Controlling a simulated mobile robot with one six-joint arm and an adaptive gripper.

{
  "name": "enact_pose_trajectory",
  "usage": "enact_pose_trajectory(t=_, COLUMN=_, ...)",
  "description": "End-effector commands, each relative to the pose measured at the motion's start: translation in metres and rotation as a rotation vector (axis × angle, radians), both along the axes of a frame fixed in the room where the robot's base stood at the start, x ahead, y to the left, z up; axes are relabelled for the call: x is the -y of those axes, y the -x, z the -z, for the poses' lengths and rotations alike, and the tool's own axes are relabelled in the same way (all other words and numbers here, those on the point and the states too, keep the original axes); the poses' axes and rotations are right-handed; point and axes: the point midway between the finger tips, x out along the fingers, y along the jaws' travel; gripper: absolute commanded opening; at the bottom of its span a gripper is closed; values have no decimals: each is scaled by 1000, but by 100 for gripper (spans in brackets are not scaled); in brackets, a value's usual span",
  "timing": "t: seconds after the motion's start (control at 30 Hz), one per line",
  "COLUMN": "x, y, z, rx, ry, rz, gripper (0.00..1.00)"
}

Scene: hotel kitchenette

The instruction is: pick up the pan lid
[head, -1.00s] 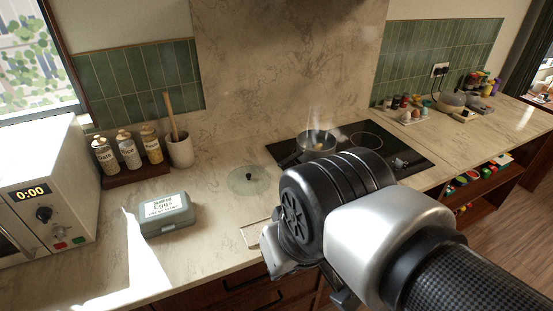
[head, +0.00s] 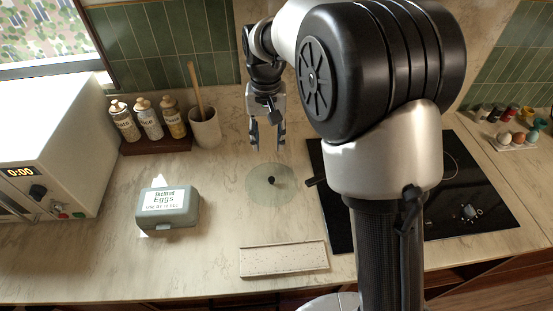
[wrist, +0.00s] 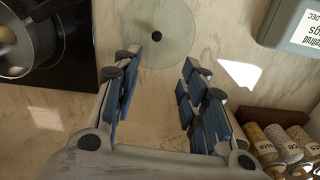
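The pan lid (head: 258,188) is a round, clear greenish glass disc with a small black knob (head: 271,180), lying flat on the counter left of the hob. In the wrist view the lid (wrist: 172,18) is at the top, with its knob near its middle. My gripper (head: 268,145) is above the counter on the back side of the lid, fingers pointing down. In the wrist view my gripper (wrist: 160,70) has its blue-padded fingers wide apart with nothing between them. The pan (wrist: 22,40) shows on the hob in the wrist view; my arm hides most of it in the head view.
A grey-green egg carton (head: 168,208) sits left of the lid. A speckled rectangular board (head: 284,259) lies in front. Bottles on a wooden stand (head: 155,146) and a utensil crock (head: 205,128) stand behind left. The black hob (head: 480,195) is at right.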

Motion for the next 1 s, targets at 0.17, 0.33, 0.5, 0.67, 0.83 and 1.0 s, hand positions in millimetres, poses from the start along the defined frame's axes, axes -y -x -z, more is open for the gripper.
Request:
enact_pose_trajectory(t=0.17, x=0, y=1, z=35, rx=-5, ry=2, rz=0, gripper=39)
enact_pose_trajectory(t=0.33, x=1, y=1, z=73, rx=-5, ry=2, rz=0, gripper=39)
enact_pose_trajectory(t=0.5, x=1, y=1, z=105, rx=-3, ry=1, rz=0, gripper=39)
enact_pose_trajectory(t=0.67, x=1, y=0, z=118, rx=-2, ry=1, rz=0, gripper=39)
enact_pose_trajectory(t=0.83, x=2, y=0, z=126, rx=-2, ry=1, rz=0, gripper=39)
enact_pose_trajectory(t=1.0, x=8, y=-1, z=151, rx=-4, ry=1, rz=1, gripper=39)
